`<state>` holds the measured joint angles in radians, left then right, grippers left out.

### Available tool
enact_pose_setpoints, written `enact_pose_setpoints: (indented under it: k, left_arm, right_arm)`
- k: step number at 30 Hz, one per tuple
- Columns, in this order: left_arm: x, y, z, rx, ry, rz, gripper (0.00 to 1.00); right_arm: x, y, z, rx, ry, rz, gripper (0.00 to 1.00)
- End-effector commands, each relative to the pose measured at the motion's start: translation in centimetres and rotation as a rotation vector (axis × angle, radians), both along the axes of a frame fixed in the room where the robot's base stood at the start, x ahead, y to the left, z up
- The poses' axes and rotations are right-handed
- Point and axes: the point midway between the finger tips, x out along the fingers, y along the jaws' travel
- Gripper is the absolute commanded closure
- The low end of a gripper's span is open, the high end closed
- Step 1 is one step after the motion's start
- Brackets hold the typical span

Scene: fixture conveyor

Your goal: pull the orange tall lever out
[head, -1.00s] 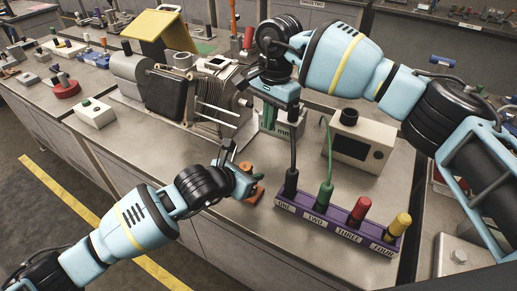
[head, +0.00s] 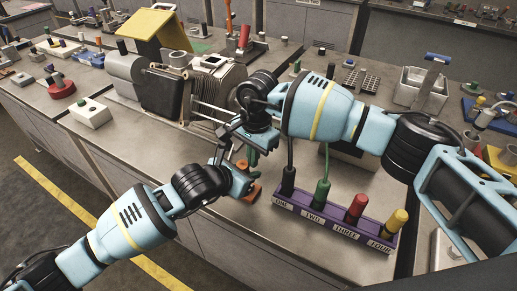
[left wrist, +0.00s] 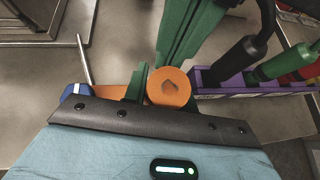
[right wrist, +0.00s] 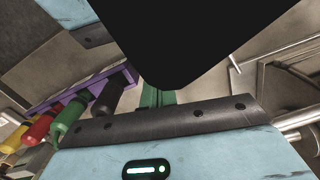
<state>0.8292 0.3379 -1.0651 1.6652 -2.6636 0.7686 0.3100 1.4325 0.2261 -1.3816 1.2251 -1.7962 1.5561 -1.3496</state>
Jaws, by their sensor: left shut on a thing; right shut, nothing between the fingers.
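The orange lever (left wrist: 168,87) shows its round end in the left wrist view, beside a green finger of my left gripper (left wrist: 150,82). In the head view its orange lower part (head: 253,193) shows next to my left gripper (head: 243,178), which is shut on the lever. The gripper hides much of it. My right gripper (head: 251,158) is shut and empty, just above and behind the left one. Its green fingers (right wrist: 156,97) are together in the right wrist view, and they also show close to the lever in the left wrist view (left wrist: 186,42). I cannot tell if they touch it.
A purple block (head: 335,222) labelled ONE to FOUR, with black, green, red and yellow plugs, stands right of the lever. A machine with metal rods (head: 205,108) stands behind. The right arm covers much of the bench behind the block. Bare bench lies in front left.

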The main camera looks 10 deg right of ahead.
Motion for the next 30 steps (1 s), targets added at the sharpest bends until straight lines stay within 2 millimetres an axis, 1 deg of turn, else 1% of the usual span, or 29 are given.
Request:
enact_pose_setpoints:
  k: [11,16,23,24,28,30]
  left_arm:
    - [0.0,0.0,-0.1,0.001,0.001,0.000,1.00]
    - [0.0,0.0,-0.1,0.002,0.001,0.001,1.00]
    - [0.1,0.0,-0.1,0.001,0.002,0.001,1.00]
    - [0.1,0.0,-0.1,0.001,0.002,0.001,0.69]
    - [0.1,0.0,-0.1,0.000,0.001,0.001,0.52]
    - [0.1,0.0,-0.1,0.000,0.001,0.001,0.51]
  right_arm:
    - [-0.2,0.2,0.0,0.000,0.000,0.001,1.00]
    - [-1.2,1.2,-0.1,0.001,0.002,0.005,1.00]
    - [-1.6,1.6,-0.2,0.005,0.008,0.013,1.00]
    - [-1.6,1.6,-0.3,0.005,0.008,0.013,1.00]
    - [-1.6,1.6,-0.3,0.006,0.009,0.013,1.00]
    - [-1.6,1.6,-0.3,0.006,0.009,0.013,1.00]
